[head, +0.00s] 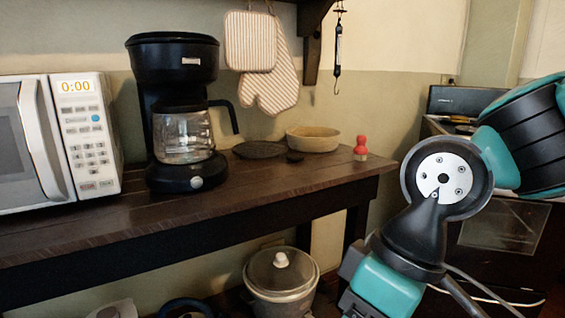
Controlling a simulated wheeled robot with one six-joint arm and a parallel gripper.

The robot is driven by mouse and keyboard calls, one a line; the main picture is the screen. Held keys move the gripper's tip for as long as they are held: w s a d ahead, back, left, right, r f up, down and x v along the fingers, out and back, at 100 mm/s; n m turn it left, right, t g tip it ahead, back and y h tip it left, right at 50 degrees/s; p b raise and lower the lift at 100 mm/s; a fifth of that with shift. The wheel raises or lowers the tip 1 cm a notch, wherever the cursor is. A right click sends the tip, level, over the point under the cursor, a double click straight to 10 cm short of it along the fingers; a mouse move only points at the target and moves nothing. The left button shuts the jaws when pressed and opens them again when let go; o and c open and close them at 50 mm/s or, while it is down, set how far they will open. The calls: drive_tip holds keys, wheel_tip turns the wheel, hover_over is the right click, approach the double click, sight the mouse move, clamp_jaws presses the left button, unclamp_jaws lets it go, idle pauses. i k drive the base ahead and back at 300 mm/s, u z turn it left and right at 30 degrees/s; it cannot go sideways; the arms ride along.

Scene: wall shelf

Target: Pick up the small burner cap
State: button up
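A small dark round piece (295,157), which looks like the small burner cap, lies flat on the dark wooden shelf table (225,205). It sits between a larger flat black disc (259,150) and a beige bowl (313,139), in front of the bowl's left side. Nothing covers it. My arm shows at the right of the head view, apart from the table's right end. My gripper's fingers are outside the picture, so their opening is not shown.
A black coffee maker (173,100) stands left of the disc, with a white microwave (90,135) beyond. A red-topped shaker (360,148) stands near the table's right end. An oven mitt (272,85) hangs above. A lidded pot (282,275) sits below. The table front is clear.

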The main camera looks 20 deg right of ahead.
sight(294, 158)
drive_tip(key=u, duration=1.55)
drive_tip(key=i, duration=0.9)
drive_tip(key=z, duration=1.5)
